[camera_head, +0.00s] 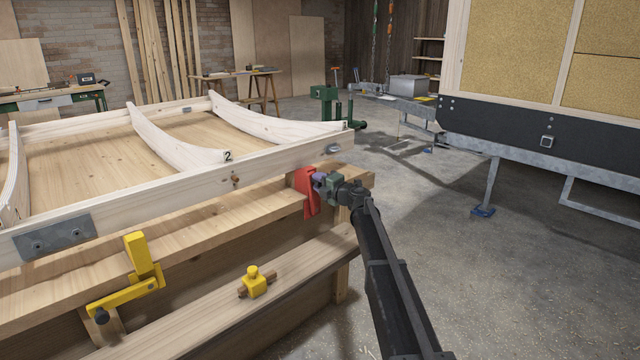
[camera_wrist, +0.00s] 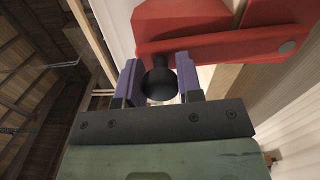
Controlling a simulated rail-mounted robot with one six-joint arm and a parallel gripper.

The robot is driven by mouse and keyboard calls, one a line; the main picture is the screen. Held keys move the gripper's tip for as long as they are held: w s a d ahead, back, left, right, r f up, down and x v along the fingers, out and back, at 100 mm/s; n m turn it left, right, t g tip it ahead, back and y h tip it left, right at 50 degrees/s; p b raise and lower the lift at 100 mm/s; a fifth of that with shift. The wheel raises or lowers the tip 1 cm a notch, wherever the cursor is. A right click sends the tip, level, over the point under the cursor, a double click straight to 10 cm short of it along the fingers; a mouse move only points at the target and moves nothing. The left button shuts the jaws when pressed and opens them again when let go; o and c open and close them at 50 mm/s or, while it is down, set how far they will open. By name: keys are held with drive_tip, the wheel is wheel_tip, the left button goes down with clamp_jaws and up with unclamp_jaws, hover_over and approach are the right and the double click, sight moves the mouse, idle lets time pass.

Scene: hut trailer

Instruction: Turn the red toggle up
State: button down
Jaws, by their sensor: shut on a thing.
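The red toggle (camera_head: 309,195) is on the workbench's near side at its right end, below the white frame's corner. In the wrist view its red lever arm (camera_wrist: 215,46) runs from a grey pivot at the right to a round black knob (camera_wrist: 158,84) at the left. My gripper (camera_head: 320,184) reaches the toggle from the right and front. In the wrist view its two purple fingers (camera_wrist: 158,78) stand on either side of the black knob and are shut on it. In the head view my gripper hides the knob and part of the lever.
A small yellow clamp-like piece (camera_head: 254,282) sits on the lower beam (camera_head: 200,316). The white timber frame (camera_head: 150,195) lies above. Concrete floor (camera_head: 440,240) is open to the right.

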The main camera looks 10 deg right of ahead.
drive_tip(key=c, duration=0.8)
unclamp_jaws()
drive_tip(key=shift+d, duration=0.1)
drive_tip(key=v, duration=1)
drive_tip(key=shift+s+d, duration=0.2)
drive_tip(key=shift+s, duration=0.1)
